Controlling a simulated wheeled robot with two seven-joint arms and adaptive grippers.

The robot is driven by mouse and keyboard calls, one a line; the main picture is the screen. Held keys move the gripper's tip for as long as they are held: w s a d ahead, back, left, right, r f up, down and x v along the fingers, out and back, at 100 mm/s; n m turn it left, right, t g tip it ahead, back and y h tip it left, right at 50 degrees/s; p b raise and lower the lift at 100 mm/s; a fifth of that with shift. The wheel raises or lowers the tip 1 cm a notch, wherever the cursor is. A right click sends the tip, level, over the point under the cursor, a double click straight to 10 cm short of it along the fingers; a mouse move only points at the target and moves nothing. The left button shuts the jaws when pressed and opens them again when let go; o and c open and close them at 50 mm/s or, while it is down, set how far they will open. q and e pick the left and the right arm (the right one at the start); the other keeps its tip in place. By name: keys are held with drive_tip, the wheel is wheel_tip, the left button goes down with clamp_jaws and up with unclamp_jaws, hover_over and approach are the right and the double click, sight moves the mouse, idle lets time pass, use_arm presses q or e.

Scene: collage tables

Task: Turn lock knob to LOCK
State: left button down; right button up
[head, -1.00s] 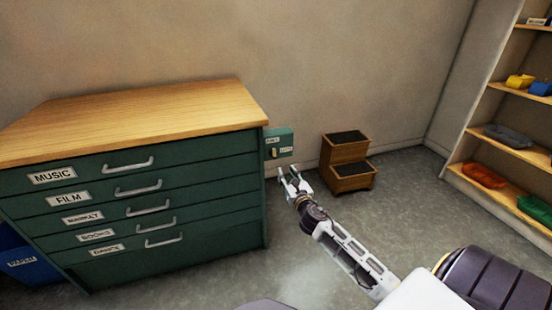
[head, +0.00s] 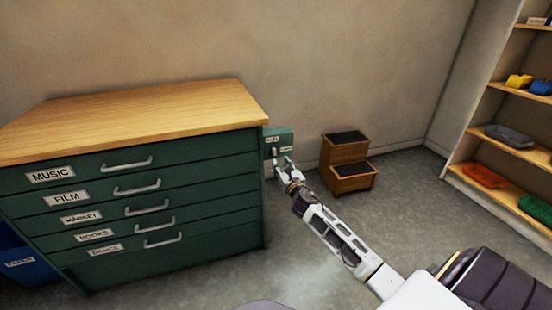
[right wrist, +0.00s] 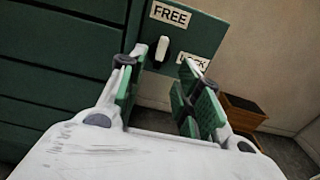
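The lock knob (right wrist: 163,53) is a pale lever on a green lock plate (right wrist: 205,35) at the right side of the green drawer cabinet. In the right wrist view the knob stands roughly upright, below the FREE label (right wrist: 170,14); the LOCK label (right wrist: 192,62) is to its right, partly hidden by a finger. The plate also shows in the head view (head: 286,134). My right gripper (right wrist: 166,72) is open, its fingers either side of the knob's lower end in the picture; I cannot tell whether they touch it. My left gripper is not in view.
The drawer cabinet (head: 190,200) with its wooden top (head: 140,118) stands left of my right arm. Shelves (head: 515,150) with bins are at far right. Grey floor (head: 410,195) is clear between.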

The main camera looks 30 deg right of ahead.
sight(275, 155)
drive_tip(key=shift+x, duration=1.3)
drive_tip(key=shift+b+x, duration=0.6)
drive_tip(key=shift+x, duration=0.9)
drive_tip(key=shift+w, duration=0.45)
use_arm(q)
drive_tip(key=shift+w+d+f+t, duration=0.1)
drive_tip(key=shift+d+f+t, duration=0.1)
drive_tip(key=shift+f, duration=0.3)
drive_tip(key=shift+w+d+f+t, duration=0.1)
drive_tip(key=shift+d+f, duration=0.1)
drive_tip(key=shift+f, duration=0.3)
use_arm(e)
drive_tip(key=shift+w+d, duration=0.15)
drive_tip(key=shift+w, duration=0.2)
clamp_jaws()
